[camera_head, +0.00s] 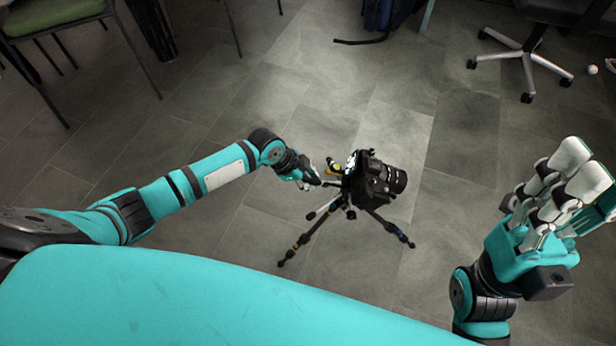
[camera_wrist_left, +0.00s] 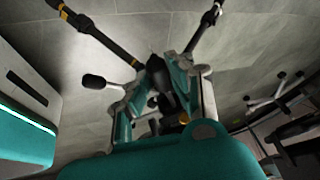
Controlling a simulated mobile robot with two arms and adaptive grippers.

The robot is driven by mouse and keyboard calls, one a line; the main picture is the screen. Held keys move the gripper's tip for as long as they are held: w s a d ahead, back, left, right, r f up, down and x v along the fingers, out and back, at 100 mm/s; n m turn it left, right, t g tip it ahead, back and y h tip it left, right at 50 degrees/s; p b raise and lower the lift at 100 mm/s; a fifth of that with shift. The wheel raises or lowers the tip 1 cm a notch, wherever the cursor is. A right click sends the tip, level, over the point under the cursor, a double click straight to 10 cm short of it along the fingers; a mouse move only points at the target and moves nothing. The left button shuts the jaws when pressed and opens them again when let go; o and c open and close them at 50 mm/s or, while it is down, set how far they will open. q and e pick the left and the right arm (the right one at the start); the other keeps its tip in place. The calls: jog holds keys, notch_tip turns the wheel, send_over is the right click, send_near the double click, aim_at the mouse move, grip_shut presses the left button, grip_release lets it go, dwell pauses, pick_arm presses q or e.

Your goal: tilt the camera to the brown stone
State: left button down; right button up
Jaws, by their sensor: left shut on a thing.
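A black camera (camera_head: 376,178) with a thick lens pointing right sits on a black tripod (camera_head: 303,236) on the grey tiled floor. My left gripper (camera_head: 318,180) is at the left side of the tripod head, just under the camera. It is shut on a dark handle of the tripod. In the left wrist view, the left gripper (camera_wrist_left: 160,110) has its fingers around a dark tripod part, with tripod legs (camera_wrist_left: 105,38) beyond. The camera is not clear there. My right gripper (camera_head: 562,195) is open and empty at the right, apart from the tripod. I cannot make out a brown stone.
A chair with a green seat (camera_head: 50,15) stands at the upper left. An office chair base (camera_head: 525,60) stands at the upper right, near a small white ball (camera_head: 592,70). A dark blue bag (camera_head: 385,14) lies at the top. The floor around the tripod is clear.

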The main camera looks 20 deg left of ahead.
pick_arm(q)
jog(key=c, duration=1.2)
grip_release()
jog(key=v, duration=1.2)
